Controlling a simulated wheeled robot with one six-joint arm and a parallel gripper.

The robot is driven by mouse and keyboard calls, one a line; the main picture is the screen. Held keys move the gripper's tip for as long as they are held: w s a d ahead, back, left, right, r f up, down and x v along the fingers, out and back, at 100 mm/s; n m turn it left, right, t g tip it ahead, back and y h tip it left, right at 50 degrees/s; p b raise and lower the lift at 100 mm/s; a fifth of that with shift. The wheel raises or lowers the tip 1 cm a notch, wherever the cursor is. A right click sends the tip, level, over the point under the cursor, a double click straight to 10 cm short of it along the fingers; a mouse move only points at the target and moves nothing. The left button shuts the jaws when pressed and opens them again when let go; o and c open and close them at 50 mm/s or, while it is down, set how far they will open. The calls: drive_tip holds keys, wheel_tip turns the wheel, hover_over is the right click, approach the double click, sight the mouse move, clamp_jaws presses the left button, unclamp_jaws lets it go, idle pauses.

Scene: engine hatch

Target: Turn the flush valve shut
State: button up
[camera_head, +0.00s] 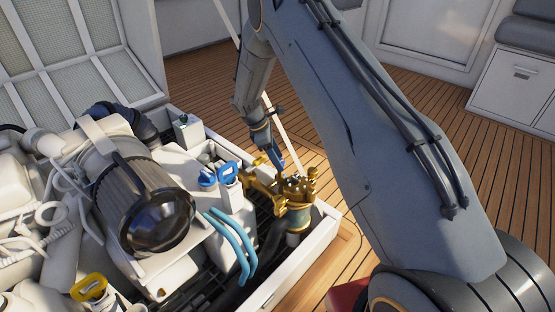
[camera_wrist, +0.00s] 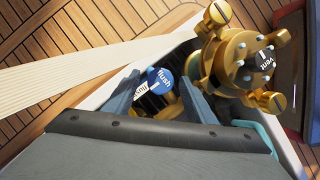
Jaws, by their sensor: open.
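My gripper (camera_wrist: 157,86) is open, with one finger on each side of the blue cap and tag. Whether either finger touches the valve I cannot tell. In the head view my gripper (camera_head: 275,155) points down at the brass fittings, and the flush valve's cap cannot be made out there.
A brass strainer (camera_wrist: 243,62) with knobs stands close right of my gripper; it also shows in the head view (camera_head: 297,205). Blue-handled valves (camera_head: 222,175) and blue hoses (camera_head: 236,245) lie left of it. The white hatch rim (camera_head: 300,262) borders the engine bay.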

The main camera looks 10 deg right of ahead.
drive_tip(key=c, duration=1)
drive_tip(key=shift+c, duration=0.2)
